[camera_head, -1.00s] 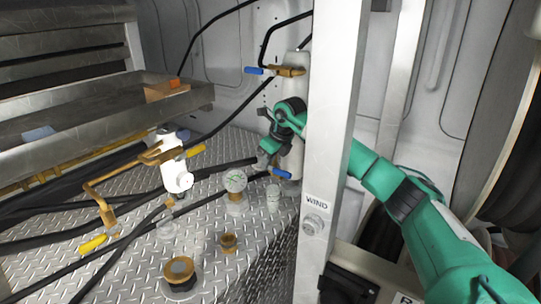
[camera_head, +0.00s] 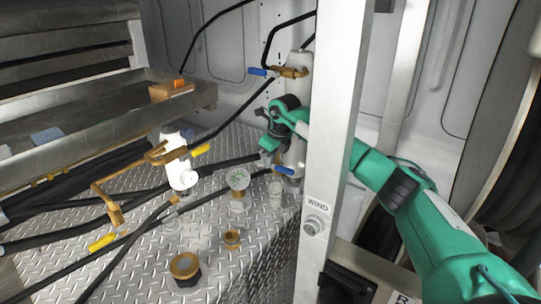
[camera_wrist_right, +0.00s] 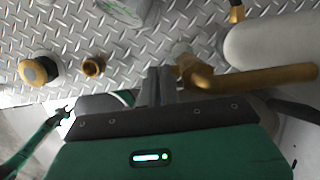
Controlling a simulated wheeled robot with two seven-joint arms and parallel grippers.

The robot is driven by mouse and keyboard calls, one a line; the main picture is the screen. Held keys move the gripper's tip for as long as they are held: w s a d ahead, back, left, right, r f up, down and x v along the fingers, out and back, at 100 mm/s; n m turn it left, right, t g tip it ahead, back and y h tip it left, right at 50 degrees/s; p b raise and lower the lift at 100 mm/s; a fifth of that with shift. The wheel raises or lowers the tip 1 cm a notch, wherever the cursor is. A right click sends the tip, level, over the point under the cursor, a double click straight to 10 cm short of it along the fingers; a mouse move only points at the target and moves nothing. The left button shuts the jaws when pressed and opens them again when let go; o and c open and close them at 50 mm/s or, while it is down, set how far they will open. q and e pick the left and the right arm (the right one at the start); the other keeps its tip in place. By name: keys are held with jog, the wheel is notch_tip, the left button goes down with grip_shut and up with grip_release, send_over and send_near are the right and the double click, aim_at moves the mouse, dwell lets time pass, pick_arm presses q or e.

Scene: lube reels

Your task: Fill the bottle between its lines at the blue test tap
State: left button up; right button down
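A small pale bottle (camera_head: 276,194) stands on the tread-plate deck, below a tap with a blue handle (camera_head: 284,171). Its fill lines and level are too small to tell. My right gripper (camera_head: 268,150) is beside the white cylinder (camera_head: 295,150), just above and left of the blue handle. In the wrist view its fingers (camera_wrist_right: 160,86) are close together, with nothing visible between them. A brass tap fitting (camera_wrist_right: 195,72) lies just right of the fingertips, with a pale round top beside it. My left gripper is not in view.
A white upright post (camera_head: 322,150) stands in front of my right arm. A dial gauge (camera_head: 238,179) is left of the bottle. Brass caps (camera_head: 184,267) and a brass sampling pipe with yellow handles (camera_head: 102,242) are further left. Another blue-handled valve (camera_head: 257,71) is above.

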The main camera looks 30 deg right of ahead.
jog(key=shift+r+g+p, duration=0.3)
jog(key=shift+p, duration=0.35)
jog(key=shift+w+g+h+p, duration=0.25)
jog(key=shift+g+p, duration=0.25)
jog(key=shift+p, duration=0.4)
jog(key=shift+f, duration=0.2)
jog(key=shift+a+r+g+h+p, duration=0.1)
jog(key=shift+r+g+h+p, duration=0.25)
jog(key=shift+p, duration=0.4)
jog(key=shift+w+f+g, duration=0.1)
jog(key=shift+f+g, duration=0.1)
jog(key=shift+g, duration=0.05)
jog(key=shift+f, duration=0.15)
dwell(5.1)
